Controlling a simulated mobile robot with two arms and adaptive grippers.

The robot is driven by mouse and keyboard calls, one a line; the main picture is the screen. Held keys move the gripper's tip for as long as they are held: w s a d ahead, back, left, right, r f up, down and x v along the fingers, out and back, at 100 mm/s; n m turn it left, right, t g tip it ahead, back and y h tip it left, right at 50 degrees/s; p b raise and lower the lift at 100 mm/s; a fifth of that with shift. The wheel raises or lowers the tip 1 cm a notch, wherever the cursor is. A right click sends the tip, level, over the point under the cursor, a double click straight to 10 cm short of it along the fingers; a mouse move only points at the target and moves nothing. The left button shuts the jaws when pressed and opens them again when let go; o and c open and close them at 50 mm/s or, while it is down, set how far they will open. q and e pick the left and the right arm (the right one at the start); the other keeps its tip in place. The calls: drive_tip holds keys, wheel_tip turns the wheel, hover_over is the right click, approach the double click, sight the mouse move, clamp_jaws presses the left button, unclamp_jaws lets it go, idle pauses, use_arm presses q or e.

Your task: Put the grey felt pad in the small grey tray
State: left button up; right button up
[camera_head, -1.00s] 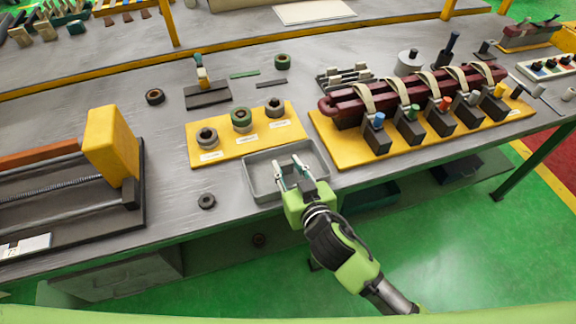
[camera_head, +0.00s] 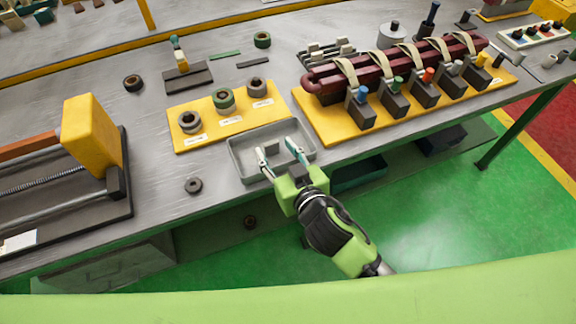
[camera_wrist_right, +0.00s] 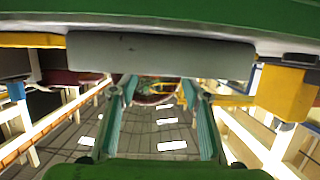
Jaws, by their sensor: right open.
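The small grey tray (camera_head: 237,169) lies at the front edge of the table, in front of the yellow ring board. My right gripper (camera_head: 278,148) is at the tray's near side with its fingers apart, the tips over the tray's inside. A small grey patch (camera_head: 271,147) shows inside the tray between the fingertips. It looks like the grey felt pad, but it is too small to be sure. In the right wrist view the open fingers (camera_wrist_right: 160,100) have nothing between them, and a grey band that looks like the tray's wall (camera_wrist_right: 160,55) crosses the top. My left gripper is out of view.
The yellow board (camera_head: 207,132) with three rings stands behind the tray. The maroon coil rack (camera_head: 415,75) is close on the right. A vise with a yellow block (camera_head: 90,135) stands at left. A loose dark ring (camera_head: 194,186) lies left of the tray.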

drive_tip(key=b+v, duration=0.1)
drive_tip(key=v, duration=0.8)
drive_tip(key=shift+s, duration=0.3)
